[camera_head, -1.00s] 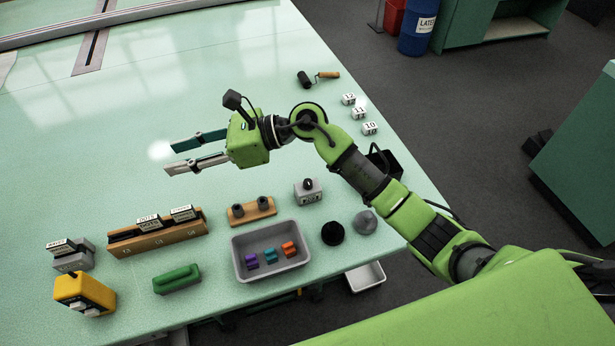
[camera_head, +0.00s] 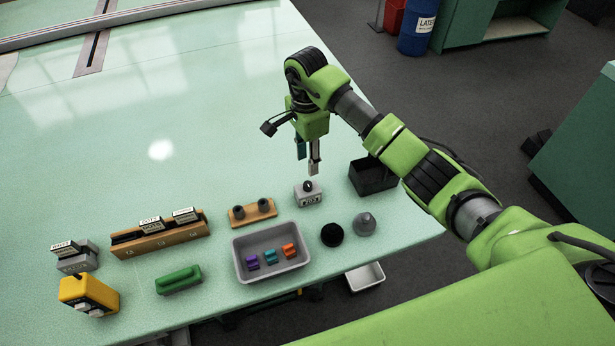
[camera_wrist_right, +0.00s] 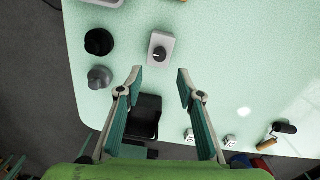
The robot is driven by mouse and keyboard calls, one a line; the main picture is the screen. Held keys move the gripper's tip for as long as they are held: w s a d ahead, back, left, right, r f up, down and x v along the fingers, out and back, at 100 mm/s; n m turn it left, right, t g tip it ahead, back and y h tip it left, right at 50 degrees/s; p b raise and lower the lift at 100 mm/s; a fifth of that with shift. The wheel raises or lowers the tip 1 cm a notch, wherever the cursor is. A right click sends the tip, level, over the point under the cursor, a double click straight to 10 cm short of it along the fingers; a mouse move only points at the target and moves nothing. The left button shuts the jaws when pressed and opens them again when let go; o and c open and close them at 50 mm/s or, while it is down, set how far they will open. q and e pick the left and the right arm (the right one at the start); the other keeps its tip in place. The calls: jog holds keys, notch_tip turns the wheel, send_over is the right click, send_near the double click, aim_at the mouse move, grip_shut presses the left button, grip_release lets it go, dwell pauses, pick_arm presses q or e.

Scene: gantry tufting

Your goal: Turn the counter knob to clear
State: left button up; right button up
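The counter (camera_head: 309,199) is a small light grey box with a black knob (camera_head: 308,185) on top and a digit display on its front. It stands on the green table, right of the wooden block with two dark pegs. It also shows in the right wrist view (camera_wrist_right: 168,43), with the knob (camera_wrist_right: 160,53) facing the camera. My right gripper (camera_head: 307,165) points down just behind and above the counter. Its fingers (camera_wrist_right: 158,72) are apart and empty in the wrist view, and the knob lies ahead of the fingertips, apart from them. My left gripper is not in view.
A grey tray (camera_head: 240,266) with several coloured clips lies in front of the counter. The table's middle is clear.

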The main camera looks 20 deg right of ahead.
aim_at(308, 184)
notch_tip(308, 184, down, 8)
jog(key=shift+s+r+p, duration=0.1)
jog(key=shift+p, duration=0.85)
jog(key=shift+f, duration=0.6)
grip_shut()
